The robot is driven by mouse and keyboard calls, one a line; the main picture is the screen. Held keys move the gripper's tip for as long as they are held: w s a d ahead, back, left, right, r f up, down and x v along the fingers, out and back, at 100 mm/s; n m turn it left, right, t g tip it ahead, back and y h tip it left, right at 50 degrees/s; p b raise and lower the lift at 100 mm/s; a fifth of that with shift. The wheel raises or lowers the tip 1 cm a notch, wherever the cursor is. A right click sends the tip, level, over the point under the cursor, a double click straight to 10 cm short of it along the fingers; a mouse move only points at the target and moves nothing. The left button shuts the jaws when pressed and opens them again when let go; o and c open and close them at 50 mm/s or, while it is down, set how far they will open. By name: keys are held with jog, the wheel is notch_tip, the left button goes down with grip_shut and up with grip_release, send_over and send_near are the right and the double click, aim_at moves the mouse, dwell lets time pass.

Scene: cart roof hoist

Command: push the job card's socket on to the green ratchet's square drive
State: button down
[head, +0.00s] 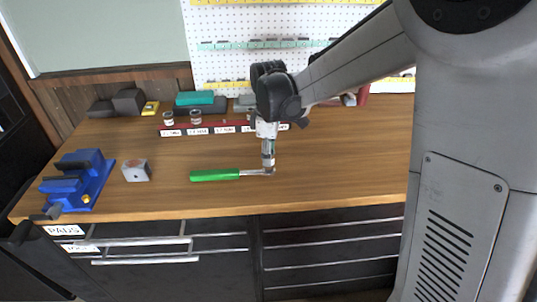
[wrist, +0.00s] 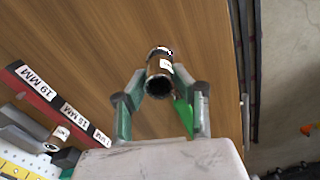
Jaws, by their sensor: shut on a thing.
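The green ratchet (head: 214,175) lies on the wooden bench near its front edge, handle to the left and metal head to the right. My gripper (head: 267,139) points down above the ratchet's head. It is shut on a shiny metal socket (head: 268,156), which stands roughly upright over the head. In the wrist view the socket (wrist: 158,70) has a white label and its dark open end faces the camera, between my gripper's fingers (wrist: 160,98). Part of the green handle (wrist: 184,116) shows beside it. The square drive is hidden, so I cannot tell whether the socket sits on it.
A red labelled rack (head: 215,129) lies behind, with two small labelled cylinders (head: 168,118) near it. A blue vise (head: 75,180) and a grey block (head: 136,171) stand at left. A pegboard (head: 235,20) rises at the back. The bench right of the ratchet is clear.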

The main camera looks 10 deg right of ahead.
jog(key=shift+f+b, duration=0.4)
jog(key=shift+f, duration=0.15)
dwell(0.5)
jog(key=c, duration=1.3)
grip_release()
jog(key=shift+r, duration=0.1)
notch_tip(320, 180, up, 11)
jog(key=shift+r, duration=0.1)
jog(key=s+d+r+m+t, duration=0.2)
jog(key=s+m, duration=0.1)
jog(key=s, duration=0.3)
jog(key=s+d+r+m+t, duration=0.1)
jog(key=s+d+m, duration=0.2)
jog(key=s, duration=0.2)
jog(key=s+d+f+m+t, duration=0.1)
jog(key=s+m, duration=0.1)
jog(key=s, duration=0.2)
jog(key=s+d+f+m+t+b, duration=0.1)
jog(key=s+f+m, duration=0.1)
jog(key=s+m, duration=0.1)
jog(key=s+d+f+m+t, duration=0.1)
jog(key=s+f+m+t, duration=0.1)
jog(key=s, duration=0.4)
jog(key=shift+d+f+m, duration=0.1)
jog(key=shift+f+m, duration=0.05)
jog(key=shift+m, duration=0.25)
